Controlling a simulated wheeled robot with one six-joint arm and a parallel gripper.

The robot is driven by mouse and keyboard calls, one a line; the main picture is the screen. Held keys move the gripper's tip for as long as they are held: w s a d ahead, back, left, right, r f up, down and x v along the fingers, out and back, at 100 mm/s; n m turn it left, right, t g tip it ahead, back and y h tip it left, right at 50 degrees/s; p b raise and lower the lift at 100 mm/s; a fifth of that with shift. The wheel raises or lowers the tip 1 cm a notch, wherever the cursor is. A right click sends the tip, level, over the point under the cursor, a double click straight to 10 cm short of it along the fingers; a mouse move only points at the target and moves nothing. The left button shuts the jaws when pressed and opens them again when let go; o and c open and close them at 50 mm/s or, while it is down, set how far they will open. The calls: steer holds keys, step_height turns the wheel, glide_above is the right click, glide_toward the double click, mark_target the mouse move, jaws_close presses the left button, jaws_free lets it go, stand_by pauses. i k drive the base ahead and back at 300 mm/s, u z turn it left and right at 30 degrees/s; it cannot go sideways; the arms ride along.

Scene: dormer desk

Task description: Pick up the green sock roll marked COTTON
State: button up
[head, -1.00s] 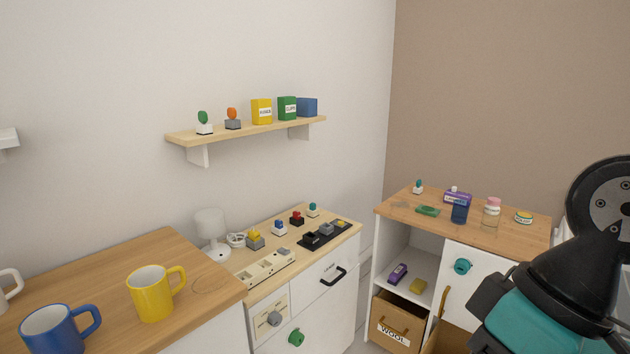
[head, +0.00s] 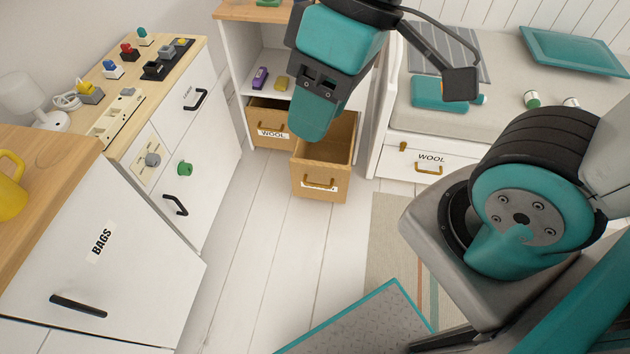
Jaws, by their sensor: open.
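A small roll with a green end and a pale band (head: 532,99) lies on the grey bed top at the right in the head view. It may be the green sock roll, but no COTTON marking is legible. A second small roll (head: 571,103) lies just right of it, partly hidden by my arm. My gripper (head: 311,122) hangs over the open wooden drawer at the centre, apart from and left of both rolls. It is open, its fingertips are not clearly seen, and I see nothing held in it.
The open drawer (head: 319,190) juts over the white floor; its label is unreadable. A WOOL drawer (head: 272,122) is behind it, another WOOL drawer (head: 425,168) under the bed. A BAGS cabinet (head: 100,250) stands left.

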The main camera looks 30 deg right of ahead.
mark_target(532, 97)
steer(key=z, duration=2.35)
steer(key=i, duration=1.4)
steer(key=u, duration=0.7)
steer(key=i, duration=0.6)
steer(key=u, duration=0.4)
